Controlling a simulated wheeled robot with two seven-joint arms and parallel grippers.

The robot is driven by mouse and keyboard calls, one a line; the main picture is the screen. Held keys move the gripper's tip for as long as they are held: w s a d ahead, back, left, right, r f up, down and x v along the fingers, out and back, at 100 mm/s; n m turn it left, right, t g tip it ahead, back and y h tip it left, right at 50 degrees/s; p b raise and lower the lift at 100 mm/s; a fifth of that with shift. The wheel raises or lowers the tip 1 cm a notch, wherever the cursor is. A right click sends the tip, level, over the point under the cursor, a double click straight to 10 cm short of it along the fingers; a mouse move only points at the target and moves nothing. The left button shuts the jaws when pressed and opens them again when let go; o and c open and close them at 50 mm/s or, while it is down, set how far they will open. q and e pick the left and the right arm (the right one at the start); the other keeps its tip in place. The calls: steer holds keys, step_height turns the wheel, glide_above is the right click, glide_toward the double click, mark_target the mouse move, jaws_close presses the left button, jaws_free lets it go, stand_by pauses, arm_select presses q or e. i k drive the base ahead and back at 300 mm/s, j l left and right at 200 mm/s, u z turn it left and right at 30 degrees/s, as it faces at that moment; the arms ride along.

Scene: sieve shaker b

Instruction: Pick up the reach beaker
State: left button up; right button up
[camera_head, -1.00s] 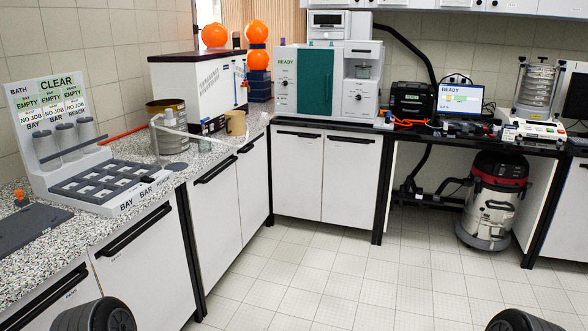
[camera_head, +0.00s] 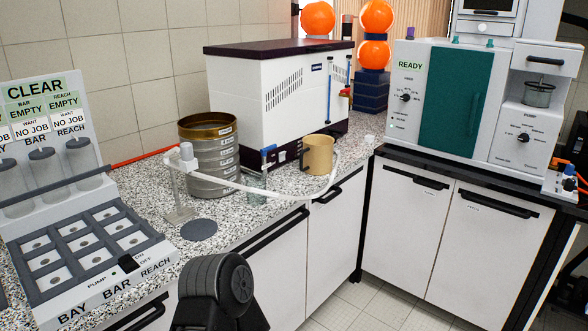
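A white rack (camera_head: 55,95) at the left has signs reading CLEAR, EMPTY and NO JOB. Clear cylindrical vessels stand in it behind a dark bar. The rightmost vessel (camera_head: 86,170) is below the REACH sign, upright, and looks empty. The one to its left (camera_head: 48,177) is below BAR. I cannot tell for sure which vessel is the reach beaker. Another small glass vessel (camera_head: 257,192) stands on the counter by the tan mug, and one more (camera_head: 538,95) sits in the white machine at the right. Neither gripper shows; only a black part of my arm is at the bottom.
A stack of sieves (camera_head: 208,160), a thin white stand with a long arm (camera_head: 181,170), and a tan mug (camera_head: 317,155) stand on the speckled counter (camera_head: 225,215). A grid tray (camera_head: 85,255) fronts the rack. White cabinets line the front; floor is clear at lower right.

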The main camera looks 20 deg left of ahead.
mark_target(256, 189)
steer(key=i+u, duration=0.2)
steer(key=i, duration=0.25)
steer(key=i+l+u, duration=0.2)
steer(key=i, duration=0.2)
steer(key=i+l+u, duration=0.25)
steer(key=i, duration=0.2)
